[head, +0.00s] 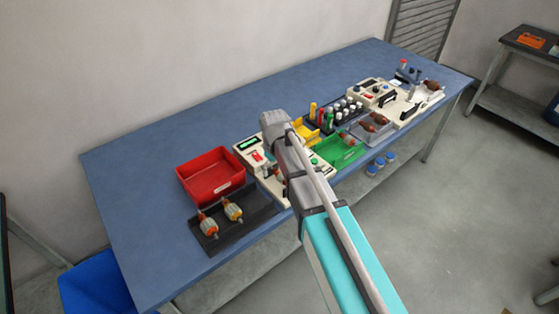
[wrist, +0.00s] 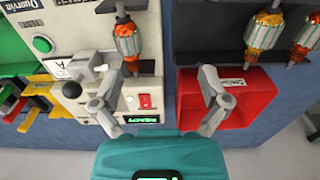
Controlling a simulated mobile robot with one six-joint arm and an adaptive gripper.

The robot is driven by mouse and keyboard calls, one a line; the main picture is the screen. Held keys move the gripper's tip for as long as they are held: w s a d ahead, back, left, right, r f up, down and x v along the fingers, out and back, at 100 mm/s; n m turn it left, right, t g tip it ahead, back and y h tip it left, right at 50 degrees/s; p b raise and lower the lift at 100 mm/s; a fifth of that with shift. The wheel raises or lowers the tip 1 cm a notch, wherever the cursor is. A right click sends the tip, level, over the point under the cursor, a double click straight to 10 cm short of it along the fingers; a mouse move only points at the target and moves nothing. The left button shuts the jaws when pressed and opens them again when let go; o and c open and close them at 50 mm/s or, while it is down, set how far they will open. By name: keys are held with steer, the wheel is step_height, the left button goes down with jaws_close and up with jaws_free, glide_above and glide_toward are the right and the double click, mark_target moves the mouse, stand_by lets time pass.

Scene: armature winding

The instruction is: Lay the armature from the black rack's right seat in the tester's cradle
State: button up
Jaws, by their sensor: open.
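An armature (wrist: 127,40) with orange windings lies in the tester's cradle, its shaft across the dark supports, in the wrist view. The cream tester (wrist: 85,25) has a red switch and a lit display; it also shows in the head view (head: 243,147), partly behind my arm. The black rack (head: 230,236) holds two armatures, one with orange ends (head: 208,226) and one with yellow ends (head: 233,210). Its right seat, nearest the tester, looks empty. My gripper (wrist: 160,74) is open and empty, its fingers apart; in the head view my arm hides it. The armature lies beyond the fingertips.
A red bin (head: 210,180) stands behind the rack. A green bin (head: 340,150), a yellow bin (head: 306,133) and a grey tray (head: 372,134) with armatures stand right of the tester. The blue table (head: 130,190) is clear at the far left.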

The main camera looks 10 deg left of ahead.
steer(key=s+a, duration=0.1)
steer(key=s, duration=1.6)
steer(key=shift+a+r+p, duration=0.25)
steer(key=shift+r+p, duration=0.05)
steer(key=shift+r, duration=0.05)
steer(key=w+d+m, duration=0.3)
steer(key=d+m, duration=0.2)
steer(key=d, duration=1.1)
steer(key=w+d+m, duration=0.4)
steer(key=d+m, duration=0.1)
steer(key=d, duration=1.2)
